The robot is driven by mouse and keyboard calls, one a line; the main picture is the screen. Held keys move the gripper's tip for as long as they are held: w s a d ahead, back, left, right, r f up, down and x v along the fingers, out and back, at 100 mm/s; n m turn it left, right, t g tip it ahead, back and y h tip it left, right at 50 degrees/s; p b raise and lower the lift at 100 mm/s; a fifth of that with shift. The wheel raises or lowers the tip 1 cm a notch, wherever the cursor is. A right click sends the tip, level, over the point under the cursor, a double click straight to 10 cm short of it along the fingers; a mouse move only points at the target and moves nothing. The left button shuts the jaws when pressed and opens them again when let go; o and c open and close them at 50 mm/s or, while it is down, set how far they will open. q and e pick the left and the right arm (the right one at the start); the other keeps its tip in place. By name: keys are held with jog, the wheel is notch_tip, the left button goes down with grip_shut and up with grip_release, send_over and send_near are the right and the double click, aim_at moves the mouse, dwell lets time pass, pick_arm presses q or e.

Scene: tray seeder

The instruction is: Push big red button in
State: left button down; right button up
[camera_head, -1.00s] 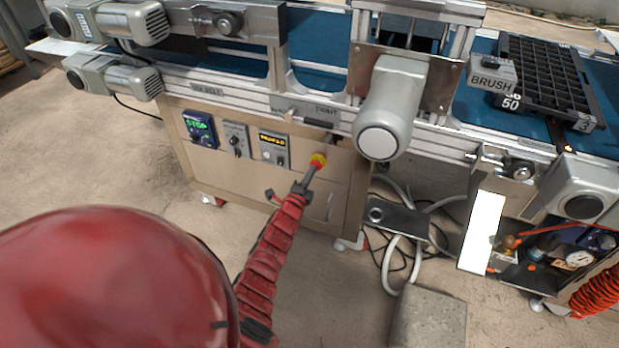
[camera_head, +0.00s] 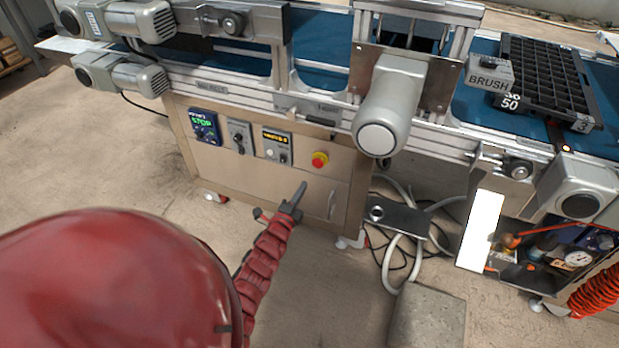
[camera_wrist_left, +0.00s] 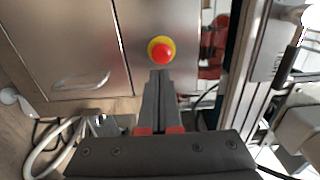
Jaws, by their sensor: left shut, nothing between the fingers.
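The big red button (camera_head: 319,159) sits on a yellow ring on the beige front panel of the machine in the head view. In the left wrist view the red button (camera_wrist_left: 162,52) shows just beyond my fingertips. My left gripper (camera_head: 302,188) is shut and empty. It is below and slightly left of the button in the head view, apart from it. The left gripper also shows in the wrist view (camera_wrist_left: 158,76), with its fingers together and pointing at the button. My right gripper is not in view.
Left of the button are a control box with a green display (camera_head: 204,126), a switch box (camera_head: 240,135) and an orange display box (camera_head: 278,147). A drawer handle (camera_head: 332,205) is below. A grey motor (camera_head: 388,105) overhangs to the upper right.

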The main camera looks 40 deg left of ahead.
pick_arm(q)
jog(key=v, duration=0.5)
jog(key=shift+r, duration=0.1)
jog(key=shift+w, duration=0.1)
